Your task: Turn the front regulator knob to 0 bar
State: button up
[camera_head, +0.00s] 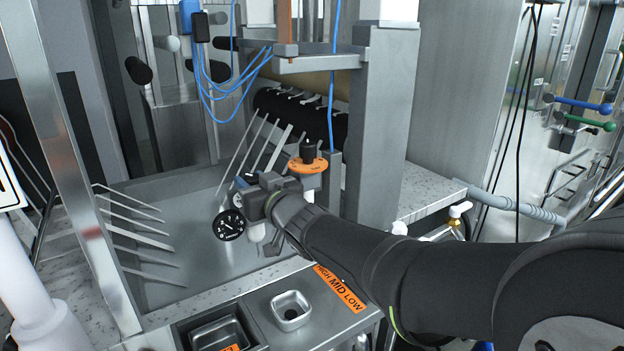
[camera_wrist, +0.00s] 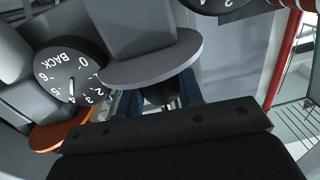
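My gripper (camera_head: 250,190) is at the regulators, beside a dark round gauge (camera_head: 228,225) whose reading is too small to tell. In the wrist view a grey disc (camera_wrist: 150,62) sits on a grey body. Below it a dark knob-like part (camera_wrist: 160,97) shows between two bluish finger-like parts, mostly hidden by my gripper's black body. Contact there is unclear. A gauge marked BACK (camera_wrist: 68,68) appears upside down, its needle near 4. The back regulator's orange disc (camera_head: 308,165) and black knob (camera_head: 308,149) stand just behind my gripper. Another dark dial (camera_wrist: 222,5) is cut off at the top.
Black rollers (camera_head: 300,112) and a grey post (camera_head: 375,120) stand behind my gripper. Metal rods fan out over a shallow basin at left. A small steel cup (camera_head: 290,310) and an orange HIGH MID LOW label (camera_head: 340,289) are in front. Blue cables hang above.

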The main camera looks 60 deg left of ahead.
jog(key=shift+n+g, duration=0.5)
jog(key=shift+g, duration=0.3)
jog(key=shift+w+n+g+h, duration=0.1)
jog(key=shift+n+g+h, duration=0.4)
jog(key=shift+n+g, duration=1)
jog(key=shift+n+g+h, duration=0.9)
jog(key=shift+g, duration=1.1)
jog(key=o, duration=0.7)
